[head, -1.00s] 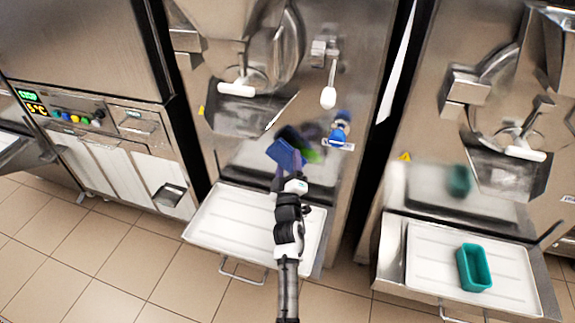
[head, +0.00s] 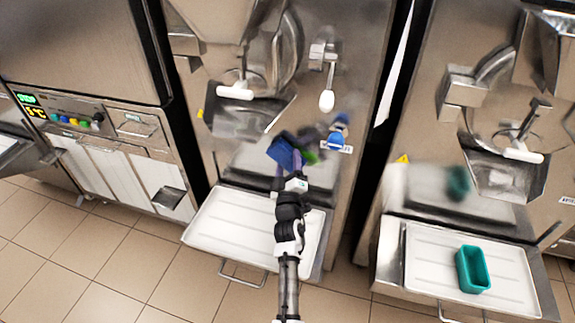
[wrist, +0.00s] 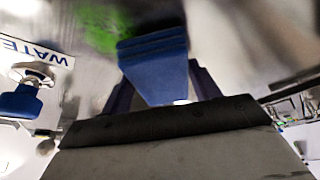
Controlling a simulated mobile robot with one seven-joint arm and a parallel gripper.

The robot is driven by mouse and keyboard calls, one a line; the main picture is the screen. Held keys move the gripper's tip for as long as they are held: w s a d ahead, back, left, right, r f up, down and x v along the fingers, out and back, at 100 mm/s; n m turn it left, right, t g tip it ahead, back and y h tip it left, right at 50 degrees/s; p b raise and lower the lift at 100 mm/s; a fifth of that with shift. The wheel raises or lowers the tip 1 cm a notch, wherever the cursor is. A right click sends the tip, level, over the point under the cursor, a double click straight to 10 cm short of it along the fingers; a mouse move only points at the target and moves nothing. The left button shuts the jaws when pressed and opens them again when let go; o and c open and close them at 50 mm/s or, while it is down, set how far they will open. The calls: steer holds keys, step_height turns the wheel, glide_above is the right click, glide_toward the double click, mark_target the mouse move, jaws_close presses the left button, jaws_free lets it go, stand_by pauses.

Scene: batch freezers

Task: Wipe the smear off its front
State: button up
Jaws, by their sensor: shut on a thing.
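My gripper (head: 283,172) is shut on a blue folded cloth or pad (head: 285,151), held up at the steel front of the middle machine (head: 345,180). A bright green smear (head: 310,157) shows just right of the pad, partly hidden behind it. In the wrist view the pad (wrist: 155,62) sticks out between the fingers, and the green smear (wrist: 100,26) lies to the left of its far end. I cannot tell whether the pad touches the steel.
A blue tap (head: 338,138) with a label sits right of the smear. A white-handled lever (head: 327,100) and a steel chute (head: 238,118) are above. A white tray (head: 215,225) juts out below. A teal tub (head: 473,268) stands on the right machine's tray.

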steer(key=shift+w+d, duration=0.15)
steer(key=shift+w, duration=0.15)
